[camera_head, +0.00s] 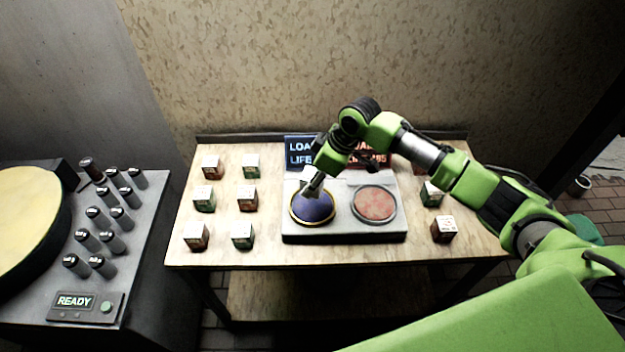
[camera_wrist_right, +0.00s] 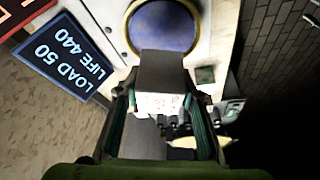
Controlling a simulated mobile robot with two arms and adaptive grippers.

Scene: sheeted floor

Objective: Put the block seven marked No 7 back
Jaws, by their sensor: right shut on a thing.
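My right gripper (camera_head: 313,188) is above the round blue pad (camera_head: 312,206) of the grey two-pad device. In the right wrist view, the gripper (camera_wrist_right: 162,112) is shut on a block (camera_wrist_right: 165,70) with dark sides and a white face with small red print. I cannot read its number. The blue pad (camera_wrist_right: 165,25) shows beyond the block; whether they touch is unclear. My left gripper is not in view.
Several small white-topped blocks stand in two columns on the table's left, such as one (camera_head: 197,236). Others stand at the right, one at front right (camera_head: 444,229). A red pad (camera_head: 375,204) is empty. A blue screen (camera_wrist_right: 72,55) reads LOAD 50, LIFE 440.

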